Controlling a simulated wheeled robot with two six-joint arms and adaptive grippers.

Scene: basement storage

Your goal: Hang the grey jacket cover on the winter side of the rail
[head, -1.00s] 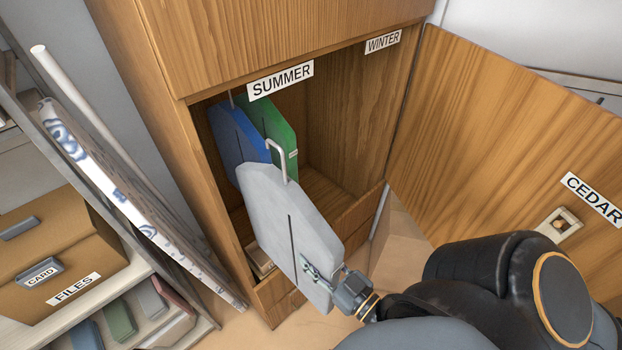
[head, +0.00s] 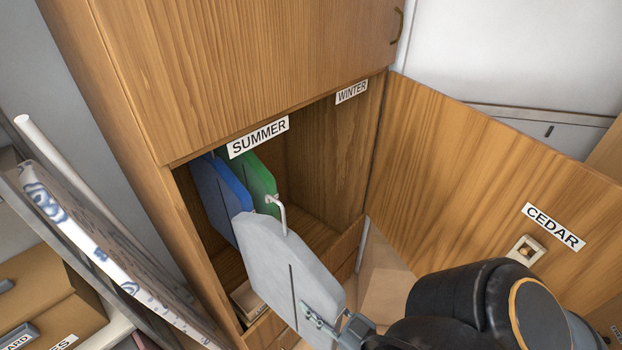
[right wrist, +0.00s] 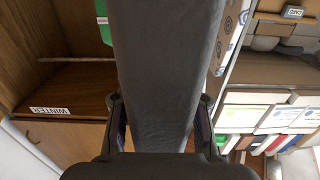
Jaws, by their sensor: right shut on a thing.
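The grey jacket cover (head: 282,262), with a pale hook (head: 279,212) at its top, hangs upright in front of the wardrobe opening. My right gripper (head: 335,325) is shut on its lower right edge. In the right wrist view the cover (right wrist: 165,70) fills the middle between the two fingers of the gripper (right wrist: 163,125). The SUMMER label (head: 258,137) is on the left of the opening's top edge, the WINTER label (head: 352,92) on the right. The rail is hidden in the head view; a thin bar (right wrist: 75,60) shows in the right wrist view. My left gripper is not in view.
A blue cover (head: 220,195) and a green cover (head: 258,180) hang inside on the summer side. The winter side looks empty. The open door (head: 480,170) with a CEDAR label (head: 553,227) stands at right. A patterned ironing board (head: 110,265) leans at left.

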